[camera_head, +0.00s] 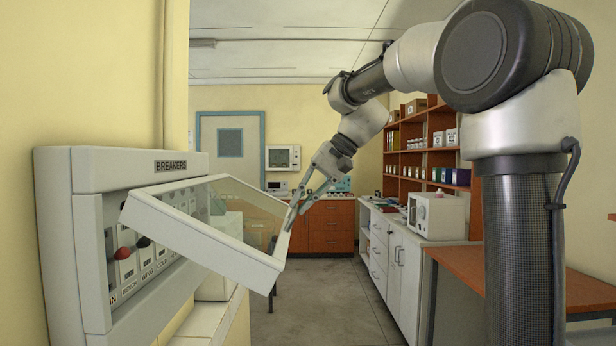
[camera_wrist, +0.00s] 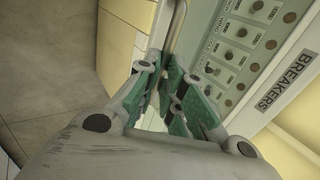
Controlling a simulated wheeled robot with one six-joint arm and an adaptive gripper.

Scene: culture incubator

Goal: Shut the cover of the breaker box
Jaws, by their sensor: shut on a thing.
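The breaker box (camera_head: 88,215) is a white wall panel at the left of the head view, marked BREAKERS, with rows of switches. Its cover (camera_head: 195,238), a white frame with a clear pane, is partly open and juts out to the right. My gripper (camera_head: 293,211) is at the cover's far right edge. In the wrist view my gripper (camera_wrist: 168,92) has its green-padded fingers closed about the cover's edge (camera_wrist: 176,28). The box (camera_wrist: 285,48) with its switches also shows there. The exact contact at the fingertips is partly hidden by the fingers.
A pale ledge (camera_head: 208,325) lies below the box. White cabinets (camera_head: 392,258) with a white appliance (camera_head: 436,214) and a brown table (camera_head: 468,266) stand on the right. The floor (camera_head: 325,305) between is open. Orange shelves (camera_head: 410,160) stand behind.

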